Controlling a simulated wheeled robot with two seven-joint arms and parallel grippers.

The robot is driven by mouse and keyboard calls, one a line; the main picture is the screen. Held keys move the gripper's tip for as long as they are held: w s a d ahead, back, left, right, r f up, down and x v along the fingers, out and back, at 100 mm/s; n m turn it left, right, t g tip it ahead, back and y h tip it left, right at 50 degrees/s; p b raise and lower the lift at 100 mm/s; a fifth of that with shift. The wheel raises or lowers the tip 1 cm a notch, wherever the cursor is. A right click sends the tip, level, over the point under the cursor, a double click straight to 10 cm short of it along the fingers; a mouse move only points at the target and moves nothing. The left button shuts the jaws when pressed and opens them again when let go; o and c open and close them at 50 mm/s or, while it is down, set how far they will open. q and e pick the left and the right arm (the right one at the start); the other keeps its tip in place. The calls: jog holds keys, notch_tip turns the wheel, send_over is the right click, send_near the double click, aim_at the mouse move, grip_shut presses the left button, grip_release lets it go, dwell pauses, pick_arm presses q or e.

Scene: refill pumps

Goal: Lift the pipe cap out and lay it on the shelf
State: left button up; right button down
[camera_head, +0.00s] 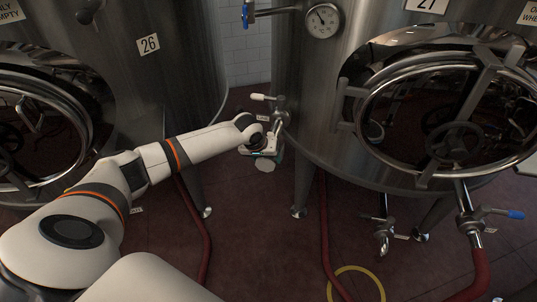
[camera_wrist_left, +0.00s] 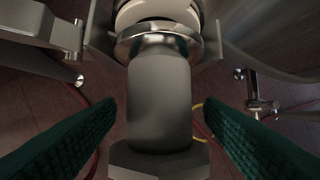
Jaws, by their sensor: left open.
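My left gripper (camera_head: 268,152) reaches to the front of the middle tank, just below a valve with a white handle (camera_head: 263,97). In the left wrist view its two green ridged fingers (camera_wrist_left: 160,108) are apart, one on each side of a grey metal cylinder (camera_wrist_left: 160,90). No clear contact shows. The cylinder has a shiny collar (camera_wrist_left: 160,40) at its upper end and a dark, angular piece at its lower end. I cannot tell for sure which part is the pipe cap. A small pale disc (camera_head: 266,166) shows just under the gripper. I cannot make out a shelf.
The steel tank (camera_head: 310,100) with a gauge (camera_head: 323,20) stands close to the gripper. Its round hatch (camera_head: 450,115) is at right. Another tank marked 26 (camera_head: 149,44) is behind my arm. Red hoses (camera_head: 325,230) and a yellow ring (camera_head: 356,270) lie on the floor.

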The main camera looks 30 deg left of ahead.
pick_arm(q)
jog(key=shift+w+f, duration=0.3)
jog(key=shift+f, duration=0.35)
jog(key=c, duration=1.2)
notch_tip(320, 180, up, 18)
jog(key=shift+r, duration=0.1)
jog(key=shift+r+p, duration=3.45)
jog(key=shift+p, duration=1.35)
